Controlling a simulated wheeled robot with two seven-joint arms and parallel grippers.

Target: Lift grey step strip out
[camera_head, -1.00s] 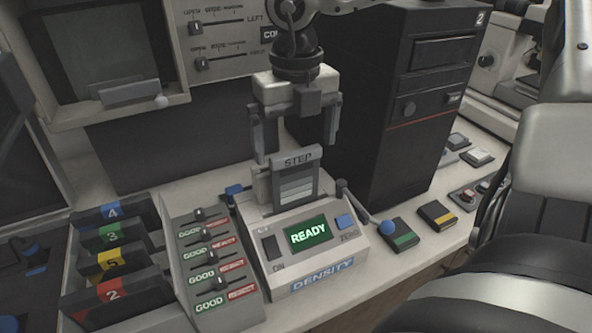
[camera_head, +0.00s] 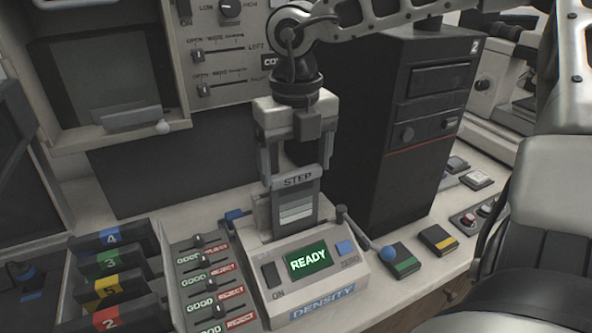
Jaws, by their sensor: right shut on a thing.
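The grey step strip (camera_head: 296,207), with a dark STEP label at its top and lighter bands below, stands upright in the density unit (camera_head: 318,285). Its lower end is hidden in the unit. My right gripper (camera_head: 297,178) comes down from above with one finger on each side of the STEP label. It is shut on the strip. The density unit has a green READY display (camera_head: 307,262). My left gripper is not in view.
A tall black cabinet (camera_head: 415,150) stands close to the right of the strip. GOOD/REJECT sliders (camera_head: 208,275) and numbered colour-tabbed slots (camera_head: 112,270) lie to the left. A beige panel (camera_head: 230,75) is behind.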

